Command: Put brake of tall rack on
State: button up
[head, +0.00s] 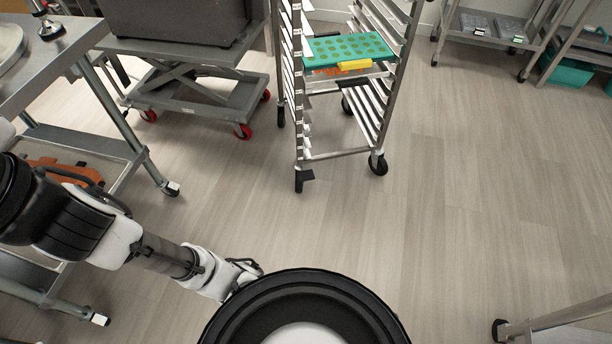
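The tall rack (399,75) stands upright at the top centre in the head view, its top cut off by the frame. Its near left caster (303,181) has a dark tab jutting to the right, which looks like a brake pedal. Its near right caster (378,163) is a black wheel. Whether either brake is on is too small to tell. My gripper (247,267) is low in the view, well short of the rack and apart from it. Its fingers are small and partly hidden by my body, so their opening is unclear.
A teal mould tray (325,49) with a yellow piece (355,65) sits in the rack. A lift cart (200,92) with red casters stands left of it, and a steel table (60,60) at far left. Clear floor (440,220) lies before the rack and to the right.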

aim_at(304, 175)
jog(key=i+l, duration=0.15)
jog(key=i, duration=0.35)
jog(key=i+l+u, duration=0.1)
jog(key=i, duration=0.4)
